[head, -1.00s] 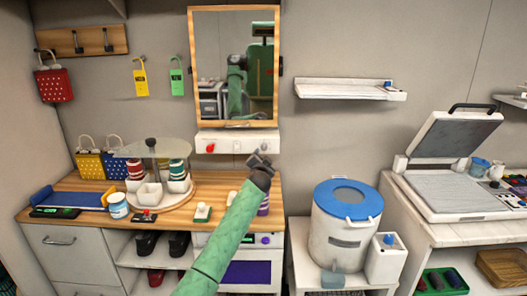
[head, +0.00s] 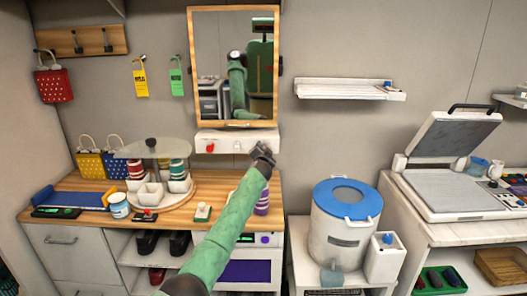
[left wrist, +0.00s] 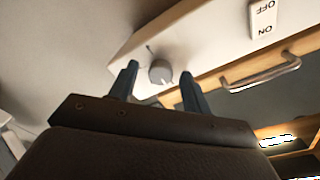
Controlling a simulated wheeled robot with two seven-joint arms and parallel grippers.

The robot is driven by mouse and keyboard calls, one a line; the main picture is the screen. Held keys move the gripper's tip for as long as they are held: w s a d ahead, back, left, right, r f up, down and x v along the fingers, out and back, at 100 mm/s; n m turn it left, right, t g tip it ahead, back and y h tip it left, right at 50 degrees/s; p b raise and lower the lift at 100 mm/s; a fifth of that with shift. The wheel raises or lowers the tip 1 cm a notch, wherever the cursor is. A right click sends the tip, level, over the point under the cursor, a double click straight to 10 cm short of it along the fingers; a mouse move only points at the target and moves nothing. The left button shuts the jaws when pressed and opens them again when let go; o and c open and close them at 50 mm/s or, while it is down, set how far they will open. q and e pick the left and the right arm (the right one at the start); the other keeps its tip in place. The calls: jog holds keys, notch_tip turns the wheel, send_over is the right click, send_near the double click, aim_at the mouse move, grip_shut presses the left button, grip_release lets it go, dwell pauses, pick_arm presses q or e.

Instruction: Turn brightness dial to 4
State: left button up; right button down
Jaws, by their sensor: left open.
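A white panel (head: 222,138) sits on the wall under the mirror. A small grey dial (left wrist: 160,72) with a pale mark is on the panel face in the left wrist view; its numbers cannot be read. My left gripper (head: 262,152) is at the right end of the panel in the head view and hides the dial there. In the left wrist view, the open left gripper (left wrist: 159,76) has one finger on each side of the dial, with gaps showing. My right gripper is not in view.
A red knob (head: 210,148) is at the panel's left end. The wood-framed mirror (head: 190,70) is above. A glass-topped carousel (head: 150,149) stands on the counter below, left.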

pick_arm(q)
jog(key=c, duration=1)
